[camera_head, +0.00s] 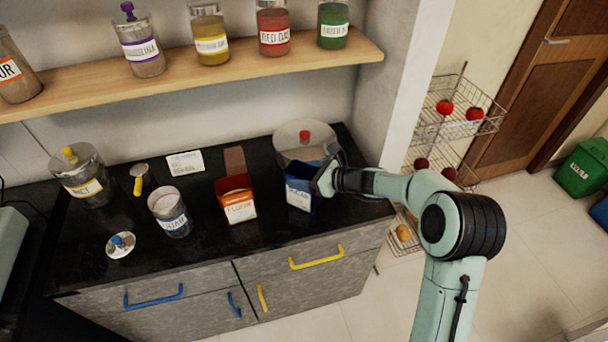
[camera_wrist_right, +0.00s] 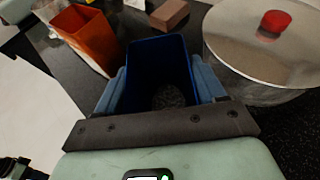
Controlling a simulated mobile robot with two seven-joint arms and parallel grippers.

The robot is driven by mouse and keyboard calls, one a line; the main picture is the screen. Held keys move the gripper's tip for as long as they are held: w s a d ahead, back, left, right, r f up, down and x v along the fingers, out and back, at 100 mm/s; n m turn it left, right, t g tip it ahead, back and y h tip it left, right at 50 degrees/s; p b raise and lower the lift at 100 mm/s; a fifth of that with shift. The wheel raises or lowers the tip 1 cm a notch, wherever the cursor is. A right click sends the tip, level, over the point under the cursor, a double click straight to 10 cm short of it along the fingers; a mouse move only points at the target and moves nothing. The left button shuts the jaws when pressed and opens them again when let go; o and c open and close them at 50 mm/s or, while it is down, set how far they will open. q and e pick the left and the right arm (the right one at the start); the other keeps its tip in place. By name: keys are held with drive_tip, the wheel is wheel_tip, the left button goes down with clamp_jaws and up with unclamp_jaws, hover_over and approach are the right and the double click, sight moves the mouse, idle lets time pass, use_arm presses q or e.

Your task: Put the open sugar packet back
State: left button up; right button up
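The open sugar packet (camera_head: 298,194) is a blue, open-topped box with a white label, upright at the right end of the black counter. In the right wrist view the packet (camera_wrist_right: 157,58) shows dark, grainy contents at its bottom. My right gripper (camera_head: 322,176) reaches it from the right. Its fingers (camera_wrist_right: 160,84) lie against both sides of the packet, shut on it. I cannot tell whether the packet's base touches the counter. My left gripper is not in view.
An orange flour packet (camera_head: 236,200) stands left of the blue one. A large lidded pot (camera_head: 304,140) stands close behind it. An open glass jar (camera_head: 171,213), its loose lid (camera_head: 121,244) and another jar (camera_head: 84,177) are further left. A shelf of jars (camera_head: 190,79) hangs above.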

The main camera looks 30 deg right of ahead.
drive_tip(key=o, duration=0.4)
drive_tip(key=shift+c, duration=0.2)
drive_tip(key=shift+r, duration=0.15)
drive_tip(key=shift+s+d+r, duration=0.2)
drive_tip(key=shift+s+d, duration=0.05)
drive_tip(key=v, duration=1.1)
drive_tip(key=shift+s, duration=0.15)
